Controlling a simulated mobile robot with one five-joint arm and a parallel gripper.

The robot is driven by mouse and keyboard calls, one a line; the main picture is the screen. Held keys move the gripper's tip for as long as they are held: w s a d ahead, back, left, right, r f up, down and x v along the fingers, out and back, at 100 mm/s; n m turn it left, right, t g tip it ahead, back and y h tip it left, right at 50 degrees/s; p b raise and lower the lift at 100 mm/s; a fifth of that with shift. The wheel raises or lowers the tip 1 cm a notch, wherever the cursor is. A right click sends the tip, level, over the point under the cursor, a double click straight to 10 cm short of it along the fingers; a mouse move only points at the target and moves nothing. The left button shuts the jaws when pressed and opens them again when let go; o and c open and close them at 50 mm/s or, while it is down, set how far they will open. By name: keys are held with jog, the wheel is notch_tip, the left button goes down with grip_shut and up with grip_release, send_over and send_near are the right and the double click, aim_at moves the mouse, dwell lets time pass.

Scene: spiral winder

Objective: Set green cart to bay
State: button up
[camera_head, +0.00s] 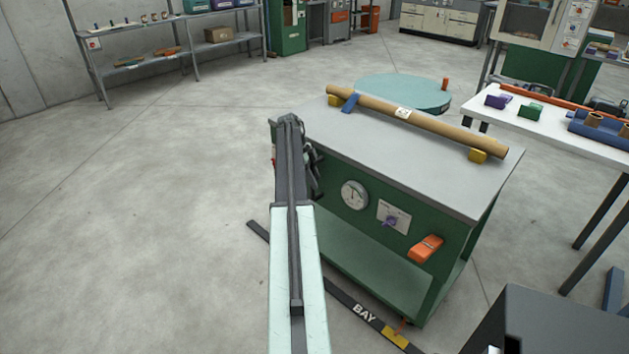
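The green cart (345,228) stands in the middle of the view, with a grey top and an open lower shelf. Its near side carries a round dial, a small panel with a purple knob and an orange block-shaped part (426,248). A black floor strip lettered BAY (365,314), with a yellow patch (395,339), runs just in front of the cart's near lower edge. My arm reaches forward over the strip. My gripper (312,170) is at the cart's left end, mostly hidden behind my arm; contact and finger opening cannot be made out.
A long brown tube (440,124) lies across yellow and blue supports on the cart top. A round teal table (400,90) stands behind it. A white table (560,133) is close on the right, a dark box (550,320) at lower right. The left floor is clear.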

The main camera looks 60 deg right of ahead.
jog(key=shift+d, duration=0.1)
jog(key=p+v, duration=0.7)
jog(key=shift+r, duration=0.4)
jog(key=shift+w, duration=0.15)
